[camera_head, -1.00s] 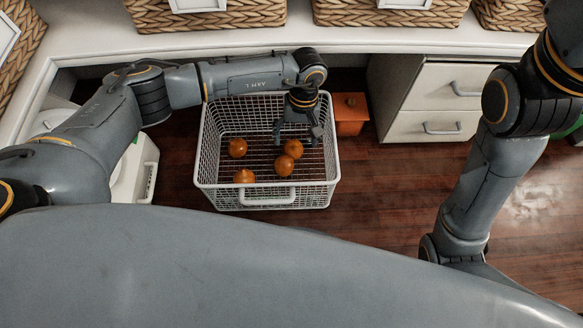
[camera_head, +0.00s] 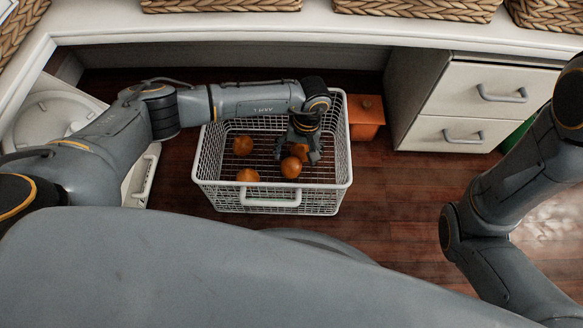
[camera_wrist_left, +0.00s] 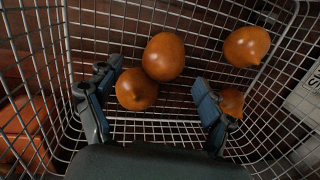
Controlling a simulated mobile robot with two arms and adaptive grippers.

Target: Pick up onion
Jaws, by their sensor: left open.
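Several round orange-brown onions lie in a white wire basket (camera_head: 270,202) on the floor. In the head view, one onion (camera_head: 242,145) is at the back left, one (camera_head: 247,175) at the front left, and two close together at the right, the nearer one (camera_head: 291,167) in plain view. My left gripper (camera_head: 297,155) is inside the basket over the right pair and partly hides the rear one. In the left wrist view its fingers (camera_wrist_left: 155,105) are spread and empty. A near onion (camera_wrist_left: 137,89) shows between them, beside another (camera_wrist_left: 163,56). My right gripper is out of view.
The basket's wire walls surround my left gripper. An orange box (camera_head: 366,112) stands close to the basket's right side. A white drawer cabinet (camera_head: 470,110) is further right, under the white counter (camera_head: 300,27). Wooden floor (camera_head: 385,180) lies open right of the basket.

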